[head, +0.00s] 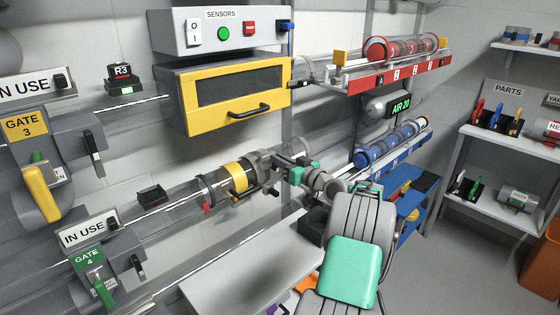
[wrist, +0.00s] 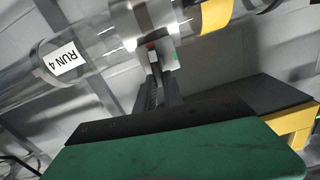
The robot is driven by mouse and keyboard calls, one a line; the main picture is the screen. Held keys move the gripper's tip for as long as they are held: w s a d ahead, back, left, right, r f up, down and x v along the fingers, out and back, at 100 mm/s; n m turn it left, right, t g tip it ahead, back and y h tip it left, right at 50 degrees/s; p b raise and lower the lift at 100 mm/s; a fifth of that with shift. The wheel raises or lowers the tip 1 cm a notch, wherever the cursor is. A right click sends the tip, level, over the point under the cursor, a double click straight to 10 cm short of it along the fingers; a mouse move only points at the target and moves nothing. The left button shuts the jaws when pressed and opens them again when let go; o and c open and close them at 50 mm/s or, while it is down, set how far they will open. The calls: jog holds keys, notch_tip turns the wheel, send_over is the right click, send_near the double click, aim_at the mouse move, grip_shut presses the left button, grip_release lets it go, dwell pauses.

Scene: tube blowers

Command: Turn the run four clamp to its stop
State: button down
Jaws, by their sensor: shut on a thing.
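The run four clamp (wrist: 143,24) is a pale grey collar around a clear tube, next to a yellow band (wrist: 215,14). A white RUN 4 label (wrist: 63,61) is on the tube to its left in the wrist view. A small red mark and a green mark show at the clamp. My gripper (wrist: 157,72) is shut on the clamp's lever, with the grip itself largely hidden between the dark fingers. In the head view my gripper (head: 278,161) reaches the tube just right of the yellow band (head: 236,177), and my arm hides part of the clamp.
A yellow-framed cabinet (head: 230,95) with a handle hangs above the tube. Green gate 4 (head: 90,262) and yellow gate 3 (head: 40,190) stand at left. Racks of red (head: 405,48) and blue (head: 390,145) canisters are at right. A pale bench top (head: 245,270) lies below.

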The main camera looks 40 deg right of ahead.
jog(key=shift+d+f+m+p, duration=0.35)
jog(key=shift+m+p, duration=0.45)
jog(key=shift+m, duration=1.95)
jog(key=shift+d+f+m+p, duration=0.25)
jog(key=shift+m+p, duration=0.55)
jog(key=shift+m, duration=1.9)
jog(key=shift+d+f+m+p, duration=0.35)
jog(key=shift+m+p, duration=0.45)
jog(key=shift+m, duration=1.95)
jog(key=shift+a+f, duration=0.1)
jog(key=c, duration=1.5)
grip_release()
jog(key=shift+o, duration=0.2)
jog(key=s, duration=0.7)
jog(key=shift+s+b, duration=0.4)
